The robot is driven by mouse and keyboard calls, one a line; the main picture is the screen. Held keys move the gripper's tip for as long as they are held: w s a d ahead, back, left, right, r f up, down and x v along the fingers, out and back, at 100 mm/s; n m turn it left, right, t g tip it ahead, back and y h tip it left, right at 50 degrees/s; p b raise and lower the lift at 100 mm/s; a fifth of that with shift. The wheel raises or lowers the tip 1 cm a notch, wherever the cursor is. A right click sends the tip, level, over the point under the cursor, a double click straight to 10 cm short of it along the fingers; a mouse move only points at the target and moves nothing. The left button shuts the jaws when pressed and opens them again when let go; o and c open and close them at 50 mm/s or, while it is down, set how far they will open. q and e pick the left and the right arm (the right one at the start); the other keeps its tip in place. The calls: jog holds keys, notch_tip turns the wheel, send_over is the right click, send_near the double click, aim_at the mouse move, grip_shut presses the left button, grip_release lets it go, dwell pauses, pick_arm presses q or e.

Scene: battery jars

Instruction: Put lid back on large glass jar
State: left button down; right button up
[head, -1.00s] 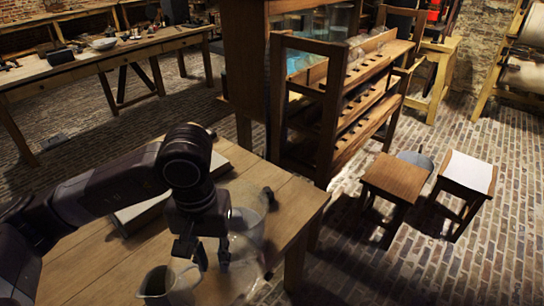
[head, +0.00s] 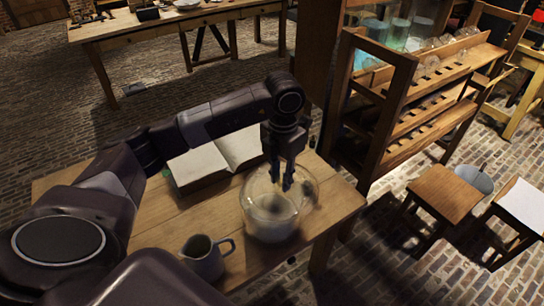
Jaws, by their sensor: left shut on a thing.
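The large glass jar (head: 268,222) stands on the wooden table, near its right end. It is clear and hard to make out against the wood. My left gripper (head: 282,186) points down over the jar's mouth. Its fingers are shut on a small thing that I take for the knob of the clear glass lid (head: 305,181). The lid's outline merges with the jar's rim, so I cannot tell whether they touch. My right gripper is not in view.
A grey jug (head: 203,262) stands in front of the jar, to its left. An open book (head: 200,163) lies behind, to the left. A wooden rack (head: 390,100) stands beyond the table's right end. Two stools (head: 447,192) stand further right.

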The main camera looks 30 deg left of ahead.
pick_arm(q)
jog(key=a+n, duration=0.1)
jog(key=n, duration=0.1)
jog(key=w+a+n+p, duration=0.1)
jog(key=n, duration=0.1)
jog(key=a+n+p, duration=0.1)
jog(key=n, duration=0.1)
jog(key=shift+w+a+r+n, duration=0.2)
jog(key=shift+a+r+n, duration=0.1)
jog(key=shift+r, duration=0.1)
jog(key=shift+w+a+f+n, duration=0.15)
jog(key=shift+a+n, duration=0.15)
jog(key=shift+n, duration=0.5)
jog(key=shift+f+b, duration=0.65)
jog(key=shift+f, duration=0.45)
notch_tip(320, 180, down, 2)
jog(key=shift+f+b, duration=0.25)
jog(key=shift+b, duration=0.6)
jog(key=shift+f+b, duration=0.6)
jog(key=shift+f, duration=0.2)
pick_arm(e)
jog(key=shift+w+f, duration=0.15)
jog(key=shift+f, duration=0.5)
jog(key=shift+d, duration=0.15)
